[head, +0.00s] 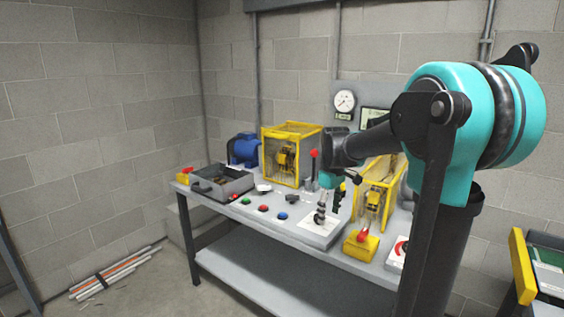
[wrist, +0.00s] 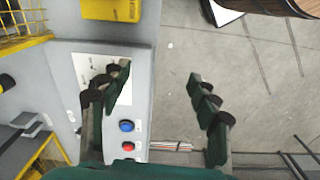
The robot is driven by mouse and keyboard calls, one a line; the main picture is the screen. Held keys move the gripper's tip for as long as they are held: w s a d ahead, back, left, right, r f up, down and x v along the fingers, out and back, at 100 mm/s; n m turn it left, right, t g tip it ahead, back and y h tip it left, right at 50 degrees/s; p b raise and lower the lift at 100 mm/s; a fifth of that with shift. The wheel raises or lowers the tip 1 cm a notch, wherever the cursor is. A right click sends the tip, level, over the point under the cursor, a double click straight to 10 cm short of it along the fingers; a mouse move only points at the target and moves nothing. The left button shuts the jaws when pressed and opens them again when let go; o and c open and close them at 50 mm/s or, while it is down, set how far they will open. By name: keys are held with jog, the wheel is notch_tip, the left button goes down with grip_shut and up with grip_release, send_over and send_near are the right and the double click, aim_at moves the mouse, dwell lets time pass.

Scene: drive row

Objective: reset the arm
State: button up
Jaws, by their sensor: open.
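My teal arm fills the right of the head view, and its dark forearm reaches left over the workbench (head: 265,225). My gripper (head: 337,200) hangs at its end above the bench, near a white plate with a dark knob-like fitting (head: 320,226). In the wrist view my gripper (wrist: 158,75) is open, its two dark green fingers spread apart with nothing between them. The left finger overlaps the white plate (wrist: 82,66) in the picture; the right finger shows against the floor. I cannot tell the exact height of the fingertips above the bench.
On the bench stand a yellow cage (head: 290,153), a second yellow guard (head: 379,190), a yellow box with a red button (head: 359,246), a grey tray (head: 222,186) and a blue motor (head: 243,149). Coloured buttons (head: 263,208) line the front. Pipes (head: 115,272) lie on the floor.

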jog(key=s+d+f+m+t, duration=0.2)
jog(key=s+f+m, duration=0.2)
jog(key=s+f, duration=0.3)
jog(key=s+d+f+m+t, duration=0.1)
jog(key=s+f+m, duration=0.4)
jog(key=s, duration=0.8)
notch_tip(320, 180, down, 4)
jog(key=shift+s+d+r+t, duration=0.2)
jog(key=shift+s+d+t, duration=0.2)
